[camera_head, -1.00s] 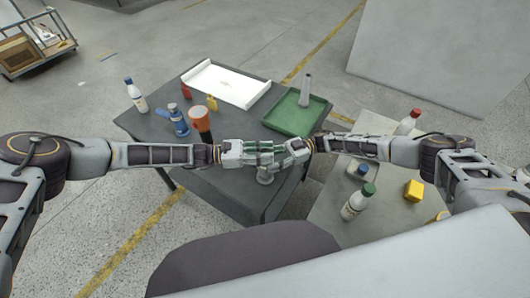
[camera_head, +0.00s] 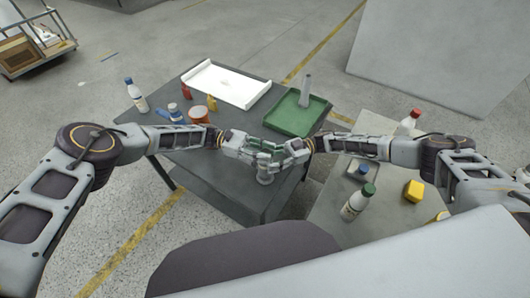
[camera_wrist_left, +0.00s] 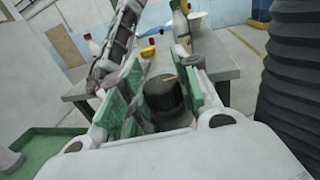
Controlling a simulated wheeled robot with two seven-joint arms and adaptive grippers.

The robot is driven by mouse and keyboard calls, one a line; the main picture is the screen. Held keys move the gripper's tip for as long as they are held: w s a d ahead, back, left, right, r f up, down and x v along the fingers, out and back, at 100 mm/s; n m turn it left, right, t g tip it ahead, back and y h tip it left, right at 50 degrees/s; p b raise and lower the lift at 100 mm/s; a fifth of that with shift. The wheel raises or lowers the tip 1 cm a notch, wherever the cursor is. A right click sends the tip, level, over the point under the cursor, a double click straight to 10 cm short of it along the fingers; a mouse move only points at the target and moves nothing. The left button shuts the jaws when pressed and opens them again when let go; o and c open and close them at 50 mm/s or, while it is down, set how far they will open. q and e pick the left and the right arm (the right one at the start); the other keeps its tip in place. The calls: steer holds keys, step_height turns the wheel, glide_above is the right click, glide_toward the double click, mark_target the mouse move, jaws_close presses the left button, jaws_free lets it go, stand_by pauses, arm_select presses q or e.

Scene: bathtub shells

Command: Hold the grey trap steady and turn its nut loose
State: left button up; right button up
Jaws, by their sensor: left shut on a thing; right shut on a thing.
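The grey trap (camera_head: 265,177) stands upright on the dark table; its upper part is mostly hidden by my grippers. My left gripper (camera_head: 262,153) comes in from the left, shut around the trap's upper part. In the left wrist view, a dark round part with a yellow mark, which looks like the nut (camera_wrist_left: 163,95), sits between its green pads. My right gripper (camera_head: 283,155) comes in from the right, close against the left one, and is shut on the trap. Its exact contact is hidden.
A green tray (camera_head: 275,119) and a white tray (camera_head: 252,94) lie behind the grippers. A side table at right holds a green-capped bottle (camera_head: 355,204) and a yellow block (camera_head: 413,191).

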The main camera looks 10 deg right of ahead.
arm_select(q)
steer(key=shift+w+a+m+g+y, duration=0.1)
steer(key=shift+w+m+g+y, duration=0.05)
steer(key=shift+m+g+y, duration=0.2)
stand_by(0.4)
steer(key=o, duration=1.1)
steer(key=shift+n+t+h, duration=0.9)
steer(key=shift+n+t, duration=0.55)
steer(key=shift+t, duration=0.55)
steer(key=shift+n+t+h, duration=0.85)
steer(key=shift+n+t, duration=0.55)
steer(key=shift+t, duration=0.55)
steer(key=shift+s+t, duration=0.2)
steer(key=shift+t, duration=0.1)
steer(key=shift+n+t, duration=0.6)
steer(key=shift+n+t, duration=1.2)
steer(key=shift+t, duration=0.7)
steer(key=shift+s+d+n+t+y, duration=0.15)
steer(key=shift+n+t+y, duration=0.1)
steer(key=shift+n+t, duration=0.65)
steer(key=shift+w+d+n+t+y, duration=0.1)
steer(key=shift+n+t+y, duration=0.3)
steer(key=shift+t, duration=0.9)
steer(key=shift+a+n+t, duration=0.15)
steer(key=shift+n+t, duration=0.15)
steer(key=shift+n, duration=0.2)
